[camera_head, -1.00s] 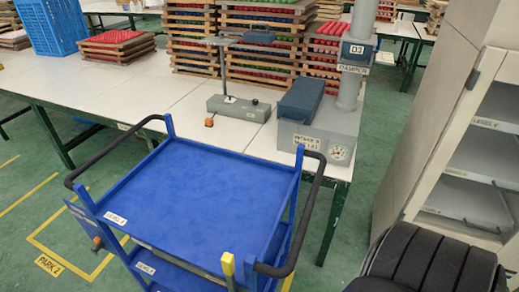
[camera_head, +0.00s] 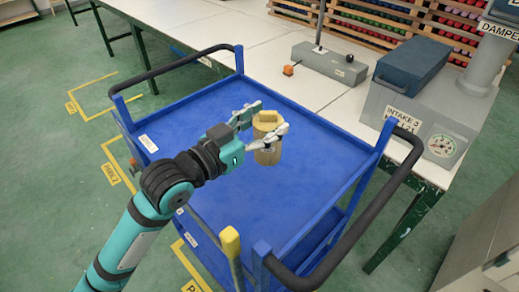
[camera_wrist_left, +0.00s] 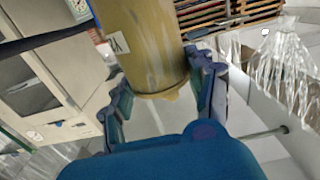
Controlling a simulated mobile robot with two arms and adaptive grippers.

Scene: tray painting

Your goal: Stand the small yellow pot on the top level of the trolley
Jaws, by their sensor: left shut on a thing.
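The small yellow pot (camera_head: 267,155), a dull yellow cylinder with a lid and knob, is between the fingers of my left gripper (camera_head: 265,122), which is shut on it. In the head view the pot appears upright over the blue top level (camera_head: 215,195) of the trolley. I cannot tell whether its base touches the surface. In the left wrist view the pot (camera_wrist_left: 148,40) fills the space between the fingers (camera_wrist_left: 160,95) and bears a white label. My right gripper is not in view.
The top level is otherwise bare, with low rims and black handles (camera_head: 350,235) at its ends. A white table (camera_head: 330,85) adjoins it, bearing a grey-blue box (camera_head: 412,68), a gauge unit (camera_head: 425,125) and a stand base (camera_head: 330,62). A cabinet stands at lower right.

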